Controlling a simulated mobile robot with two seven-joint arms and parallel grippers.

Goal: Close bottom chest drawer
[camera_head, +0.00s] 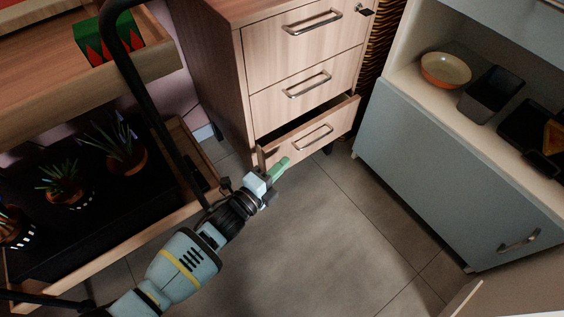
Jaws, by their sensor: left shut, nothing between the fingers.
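The wooden chest (218,70) stands at the top middle with three drawers in a column. Its bottom drawer (334,128) is pulled partly out, with a dark gap above its front panel. The bottom drawer's metal handle (313,138) is on that front. The middle drawer (290,95) and top drawer (270,52) look shut. My left gripper (282,165), with green fingertips, is shut and empty at the lower left part of the bottom drawer's front. I cannot tell whether it touches the panel. My right gripper is not in view.
A blue-grey cabinet (425,165) with bowls and trays on its shelf stands to the right. A wooden unit with potted plants (126,155) stands at the left, close to my left arm. Grey tiled floor (320,235) is clear in front of the chest.

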